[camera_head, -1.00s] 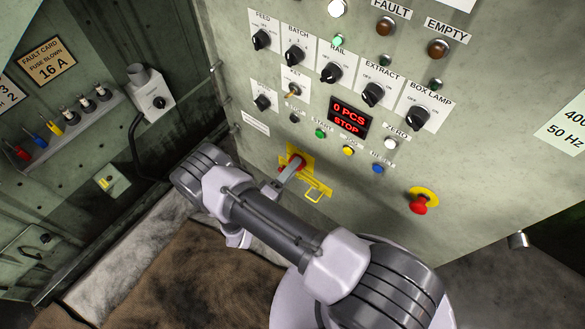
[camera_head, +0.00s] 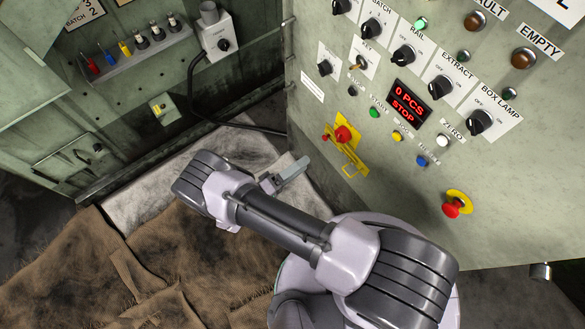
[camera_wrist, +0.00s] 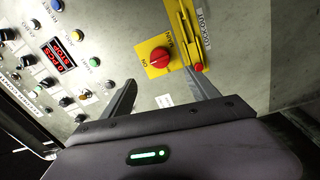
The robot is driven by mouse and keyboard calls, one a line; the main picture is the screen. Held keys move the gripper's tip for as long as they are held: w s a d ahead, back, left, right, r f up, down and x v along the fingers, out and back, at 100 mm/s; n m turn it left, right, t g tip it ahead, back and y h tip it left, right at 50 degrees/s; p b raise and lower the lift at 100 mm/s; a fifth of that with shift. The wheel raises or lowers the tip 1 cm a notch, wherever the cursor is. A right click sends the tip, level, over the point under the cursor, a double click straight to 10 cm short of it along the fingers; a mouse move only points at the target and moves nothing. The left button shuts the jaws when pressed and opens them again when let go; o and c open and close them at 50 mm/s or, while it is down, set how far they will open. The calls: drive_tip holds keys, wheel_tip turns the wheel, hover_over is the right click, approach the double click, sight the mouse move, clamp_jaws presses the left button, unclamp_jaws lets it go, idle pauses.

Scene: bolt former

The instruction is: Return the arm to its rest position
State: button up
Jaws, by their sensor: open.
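My gripper (camera_head: 289,172) is in front of the control panel, below and left of the main switch, and apart from it. In the wrist view my gripper (camera_wrist: 160,85) has its two fingers spread with nothing between them. The red main switch (camera_head: 343,133) sits on a yellow plate on the panel. It also shows in the wrist view (camera_wrist: 159,58), beyond the fingers, with a yellow lockout bracket (camera_wrist: 191,35) beside it. My arm is bent and reaches across the lower middle of the head view.
The control panel (camera_head: 440,190) has several knobs, buttons, a red display (camera_head: 409,101) reading "0 PCS STOP" and a red emergency button (camera_head: 452,209). A grey box (camera_head: 215,40) with a black cable and a fuse shelf (camera_head: 140,55) stand at left. Brown cloth (camera_head: 110,270) covers the floor.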

drive_tip(key=shift+v, duration=1.55)
